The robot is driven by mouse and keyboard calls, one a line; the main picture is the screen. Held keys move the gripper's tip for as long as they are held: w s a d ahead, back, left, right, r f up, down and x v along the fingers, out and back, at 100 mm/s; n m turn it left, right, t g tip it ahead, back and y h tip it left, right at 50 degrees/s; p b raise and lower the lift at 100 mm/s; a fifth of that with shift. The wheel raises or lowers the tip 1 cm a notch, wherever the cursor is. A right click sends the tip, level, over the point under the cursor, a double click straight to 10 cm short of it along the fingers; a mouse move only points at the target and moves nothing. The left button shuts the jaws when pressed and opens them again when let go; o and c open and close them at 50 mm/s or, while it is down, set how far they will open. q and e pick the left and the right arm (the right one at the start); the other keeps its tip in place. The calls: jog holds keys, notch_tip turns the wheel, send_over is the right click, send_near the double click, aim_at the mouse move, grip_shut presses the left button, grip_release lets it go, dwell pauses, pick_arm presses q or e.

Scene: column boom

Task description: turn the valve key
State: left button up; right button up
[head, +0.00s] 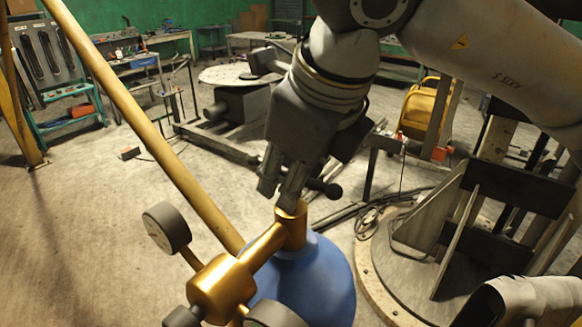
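A blue gas cylinder (318,284) stands at the bottom centre with a brass valve (291,228) on top. A dark bar with a rounded end, apparently the valve key (328,189), sticks out to the right just above the valve. My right gripper (279,190) comes down from the upper right, its fingertips close together at the key, just above the valve. The fingers hide most of the key, and I cannot tell whether they grip it or only touch it.
A brass regulator (222,286) with a round gauge (166,228) extends lower left of the valve. A long yellow pole (150,130) slants behind it. A round base with dark plates (400,260) stands at right. Open concrete floor (80,230) lies at left.

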jog(key=shift+c, duration=0.6)
jog(key=shift+w, duration=0.15)
jog(key=shift+c, duration=1.3)
jog(key=shift+a, duration=0.1)
grip_shut()
pick_arm(q)
jog(key=shift+s+a+f, duration=0.15)
jog(key=shift+s+a, duration=0.1)
jog(key=shift+s, duration=0.6)
